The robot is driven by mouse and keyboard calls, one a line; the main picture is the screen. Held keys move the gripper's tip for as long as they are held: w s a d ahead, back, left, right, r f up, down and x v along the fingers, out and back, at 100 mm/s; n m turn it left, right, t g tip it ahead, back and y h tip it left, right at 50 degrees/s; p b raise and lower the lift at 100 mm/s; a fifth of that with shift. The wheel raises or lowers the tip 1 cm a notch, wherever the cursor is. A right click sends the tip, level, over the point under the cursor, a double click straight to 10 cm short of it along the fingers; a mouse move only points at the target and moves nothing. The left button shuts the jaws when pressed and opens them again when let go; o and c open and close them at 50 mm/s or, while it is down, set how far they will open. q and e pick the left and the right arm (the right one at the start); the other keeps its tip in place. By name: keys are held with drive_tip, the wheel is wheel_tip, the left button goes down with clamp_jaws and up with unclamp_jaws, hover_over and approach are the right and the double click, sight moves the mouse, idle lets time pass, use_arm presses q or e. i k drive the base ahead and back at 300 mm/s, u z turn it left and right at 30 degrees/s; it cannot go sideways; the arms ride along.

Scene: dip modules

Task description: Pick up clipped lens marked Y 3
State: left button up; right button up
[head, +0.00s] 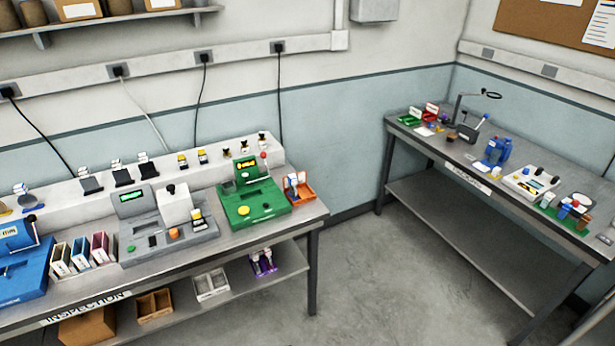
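I cannot make out a lens marked Y 3; the tags are too small to read. Several small tagged pieces stand along the raised white ledge of the inspection bench. A round lens-like disc (28,201) with a white and blue tag sits at its left end. Black pieces with white tags, one of them here (122,177), stand right of it. Small yellow-and-black pieces (183,161) and small black pieces (244,147) follow further right. Neither of my grippers is in view.
The inspection bench (300,222) holds a blue machine (22,280), a grey machine (180,243), a green machine (262,210) and an orange bin (303,192). A second bench (440,152) stands at the right with a magnifier lamp (490,95) and blue container (497,151). Bare floor lies between.

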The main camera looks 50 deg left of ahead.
sight(292, 181)
drive_tip(key=u, duration=0.35)
drive_tip(key=i, duration=1.05)
drive_tip(key=u, duration=1.75)
drive_tip(key=i, duration=0.95)
drive_tip(key=u, duration=0.9)
